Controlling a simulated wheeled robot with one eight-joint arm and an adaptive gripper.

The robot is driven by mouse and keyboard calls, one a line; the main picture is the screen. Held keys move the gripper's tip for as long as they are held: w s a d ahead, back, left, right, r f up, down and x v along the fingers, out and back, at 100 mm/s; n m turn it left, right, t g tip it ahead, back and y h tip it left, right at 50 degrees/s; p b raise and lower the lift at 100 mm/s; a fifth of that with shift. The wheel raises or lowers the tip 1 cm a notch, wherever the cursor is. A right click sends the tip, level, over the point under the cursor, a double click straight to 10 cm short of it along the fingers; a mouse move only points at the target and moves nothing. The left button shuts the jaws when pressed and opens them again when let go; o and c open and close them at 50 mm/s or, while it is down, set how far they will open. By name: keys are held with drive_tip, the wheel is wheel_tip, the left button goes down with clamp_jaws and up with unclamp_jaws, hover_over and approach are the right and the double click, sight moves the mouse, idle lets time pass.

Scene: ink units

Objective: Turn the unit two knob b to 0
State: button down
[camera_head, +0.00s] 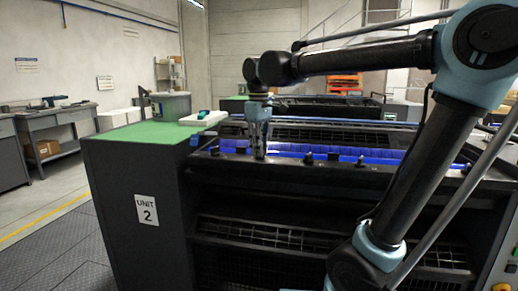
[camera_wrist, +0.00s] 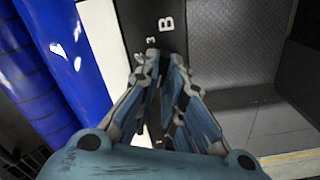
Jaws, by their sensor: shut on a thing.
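Unit two, a dark machine with a white "UNIT 2" sign (camera_head: 147,210), stands in front of me in the head view. My gripper (camera_head: 258,156) points down at the row of small black knobs along its near edge. In the wrist view my gripper (camera_wrist: 165,64) is shut around knob b, beside the letter B (camera_wrist: 165,23). The knob is mostly hidden between the fingers. Scale digits, a 3 (camera_wrist: 149,40) and a 2 (camera_wrist: 138,57), show by the fingertips. The 0 and the knob's pointer cannot be made out.
Other black knobs (camera_head: 335,157) stand along the edge to the right of my gripper. A blue roller (camera_wrist: 50,60) runs close beside the knob strip. A green-topped cabinet (camera_head: 130,140) with a white tray (camera_head: 203,118) is at the left.

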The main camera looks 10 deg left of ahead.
drive_tip(key=shift+w+n, duration=0.1)
drive_tip(key=shift+n, duration=0.4)
idle(0.3)
drive_tip(key=c, duration=1.7)
unclamp_jaws()
wheel_tip(320, 180, up, 12)
drive_tip(key=shift+d+f, duration=0.1)
